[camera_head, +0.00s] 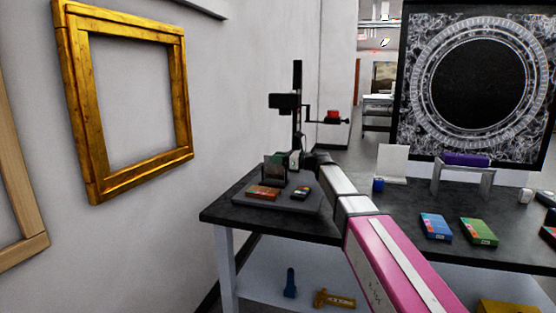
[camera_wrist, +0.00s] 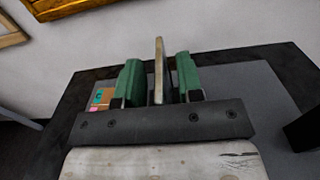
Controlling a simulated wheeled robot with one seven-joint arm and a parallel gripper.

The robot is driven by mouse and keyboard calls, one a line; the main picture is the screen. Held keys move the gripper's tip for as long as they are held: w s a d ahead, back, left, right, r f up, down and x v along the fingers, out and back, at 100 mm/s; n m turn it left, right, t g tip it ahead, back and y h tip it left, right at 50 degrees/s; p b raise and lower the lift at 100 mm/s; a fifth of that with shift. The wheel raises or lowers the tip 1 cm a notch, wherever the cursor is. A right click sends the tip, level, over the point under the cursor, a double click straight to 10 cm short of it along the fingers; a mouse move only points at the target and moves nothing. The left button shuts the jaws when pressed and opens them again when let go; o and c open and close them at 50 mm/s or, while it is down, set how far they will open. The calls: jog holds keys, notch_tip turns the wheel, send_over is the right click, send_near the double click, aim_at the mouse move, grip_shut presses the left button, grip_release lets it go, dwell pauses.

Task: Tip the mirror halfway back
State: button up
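A small dark upright panel, seemingly the mirror (camera_head: 274,172), stands on a grey board at the left of the black table. In the wrist view the mirror (camera_wrist: 159,70) shows as a thin, pale edge, nearly upright. My gripper (camera_head: 288,159) is at the panel's right side in the head view. In the wrist view my gripper (camera_wrist: 159,82) has its two green fingers apart, one on each side of the panel. A gap shows on both sides, so it is not clamped. The mirror's face and base are partly hidden.
The grey board (camera_head: 295,203) also bears an orange-brown box (camera_head: 263,192) and a small dark block (camera_head: 301,192). A black post stand (camera_head: 298,110) rises behind. A gold frame (camera_head: 90,130) hangs on the wall left. Blue (camera_head: 436,226) and green (camera_head: 478,232) boxes lie right.

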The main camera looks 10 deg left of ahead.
grip_shut()
jog(key=shift+w, duration=0.1)
jog(key=m, duration=0.1)
jog(key=w+m, duration=0.1)
jog(key=m, duration=0.2)
jog(key=shift+w+d+f, duration=0.1)
jog(key=shift+w+f, duration=0.1)
jog(key=shift+w, duration=0.15)
jog(key=shift+w+f+m, duration=0.15)
jog(key=shift+w+m, duration=0.1)
jog(key=shift+m, duration=0.55)
jog(key=shift+w+f+m, duration=0.15)
jog(key=shift+w+m, duration=0.05)
jog(key=shift+m, duration=0.6)
jog(key=shift+w+f+m, duration=0.15)
jog(key=shift+w+m, duration=0.1)
jog(key=shift+m, duration=0.55)
grip_release()
